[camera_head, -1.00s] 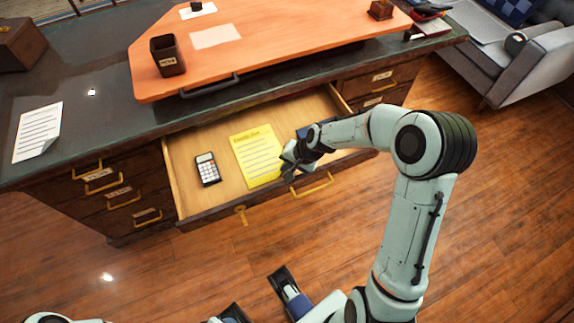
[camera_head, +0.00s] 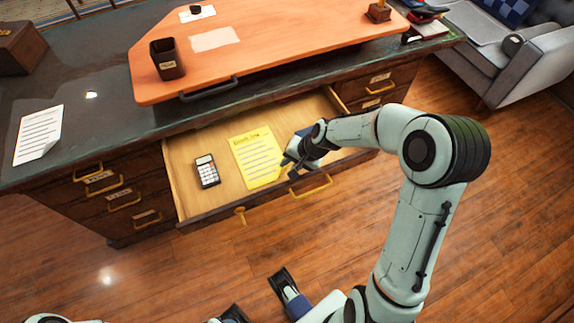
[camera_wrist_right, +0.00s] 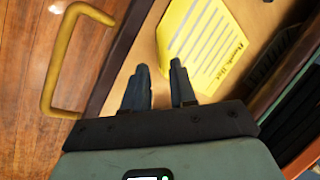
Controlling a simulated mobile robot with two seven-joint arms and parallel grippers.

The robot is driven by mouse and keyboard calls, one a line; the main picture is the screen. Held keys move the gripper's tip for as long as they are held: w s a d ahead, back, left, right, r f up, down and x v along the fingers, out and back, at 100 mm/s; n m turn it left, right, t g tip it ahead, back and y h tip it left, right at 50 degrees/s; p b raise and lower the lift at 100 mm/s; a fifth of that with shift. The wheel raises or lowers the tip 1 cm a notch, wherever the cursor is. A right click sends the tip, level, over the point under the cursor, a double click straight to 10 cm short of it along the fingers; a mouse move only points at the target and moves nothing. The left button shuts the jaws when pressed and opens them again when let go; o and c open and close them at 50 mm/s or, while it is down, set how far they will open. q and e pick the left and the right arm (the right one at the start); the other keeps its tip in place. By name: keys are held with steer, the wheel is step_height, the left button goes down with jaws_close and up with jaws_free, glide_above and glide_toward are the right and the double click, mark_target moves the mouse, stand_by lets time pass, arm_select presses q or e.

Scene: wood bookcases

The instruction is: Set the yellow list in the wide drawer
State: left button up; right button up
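The yellow list (camera_head: 258,158) lies on the floor of the open wide drawer (camera_head: 190,146), right of the calculator (camera_head: 207,171). It also shows in the right wrist view (camera_wrist_right: 205,45), past my fingertips. My right gripper (camera_head: 287,167) is over the drawer's front part, at the list's right edge. In the right wrist view (camera_wrist_right: 157,72) its two fingers stand apart with no object clamped between them. The right finger overlaps the list's edge in that view; I cannot tell whether it touches.
An orange desktop (camera_head: 270,45) with a dark pen cup (camera_head: 168,58) is above the drawer. A white sheet (camera_head: 38,133) lies on the dark desk at left. The drawer's gold handle (camera_head: 312,186) sticks out in front. A grey sofa (camera_head: 520,60) stands at right.

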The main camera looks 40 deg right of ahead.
steer(key=p+v, duration=0.1)
steer(key=v, duration=0.7)
steer(key=shift+s+r, duration=0.2)
steer(key=shift+r, duration=0.15)
steer(key=shift+d, duration=0.1)
